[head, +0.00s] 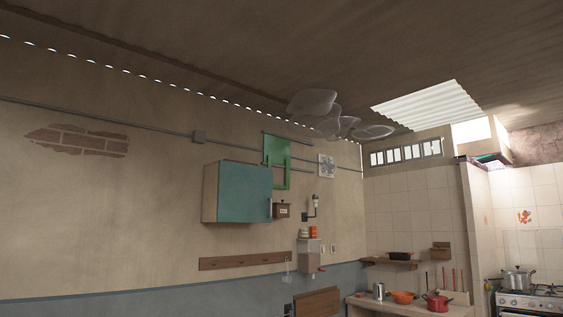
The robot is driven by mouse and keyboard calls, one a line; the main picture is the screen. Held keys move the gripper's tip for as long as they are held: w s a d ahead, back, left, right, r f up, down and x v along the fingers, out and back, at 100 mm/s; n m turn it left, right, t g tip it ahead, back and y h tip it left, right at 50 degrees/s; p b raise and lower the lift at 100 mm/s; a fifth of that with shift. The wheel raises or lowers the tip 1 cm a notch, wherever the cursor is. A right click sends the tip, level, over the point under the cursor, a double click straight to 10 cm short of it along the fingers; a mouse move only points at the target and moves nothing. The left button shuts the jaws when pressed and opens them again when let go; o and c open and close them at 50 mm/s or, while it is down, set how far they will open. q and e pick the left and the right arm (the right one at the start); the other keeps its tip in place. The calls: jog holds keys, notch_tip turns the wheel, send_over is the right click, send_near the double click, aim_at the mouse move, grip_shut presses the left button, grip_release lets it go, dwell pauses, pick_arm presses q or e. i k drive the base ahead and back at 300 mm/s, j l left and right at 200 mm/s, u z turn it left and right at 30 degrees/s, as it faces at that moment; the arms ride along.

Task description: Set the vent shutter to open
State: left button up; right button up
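A green panel (276,148) is mounted high on the left wall, right of the teal cabinet. It looks like the vent shutter, but it is small here and I cannot be sure. Its upper part looks solid green, and a green frame edge shows lower down. Thin dark rails or pipes run along the wall near it. I cannot tell whether it stands open or shut. A barred vent opening (405,152) is high on the far tiled wall, with light showing through it. Neither of my grippers is in view.
The teal wall cabinet (243,192) juts out left of the green panel. A small brown box (282,210), a wall lamp (315,203) and a dispenser (309,258) are below it. A counter (380,307) with pots and a stove (530,300) stand at the lower right.

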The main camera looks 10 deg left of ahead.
aim_at(277, 150)
jog(key=i+z, duration=0.1)
jog(key=i, duration=0.55)
jog(key=i+j+z, duration=0.15)
jog(key=i, duration=0.55)
jog(key=i+z, duration=0.1)
jog(key=i, duration=0.55)
jog(key=i+l+z, duration=0.15)
jog(key=i+z, duration=0.3)
jog(key=i, duration=0.5)
jog(key=i+j+z, duration=0.2)
jog(key=i+z, duration=0.2)
jog(key=i, duration=0.55)
jog(key=i+u, duration=0.85)
jog(key=i+l+u, duration=0.15)
jog(key=i+u, duration=0.3)
jog(key=i+l+u, duration=0.25)
jog(key=u, duration=0.15)
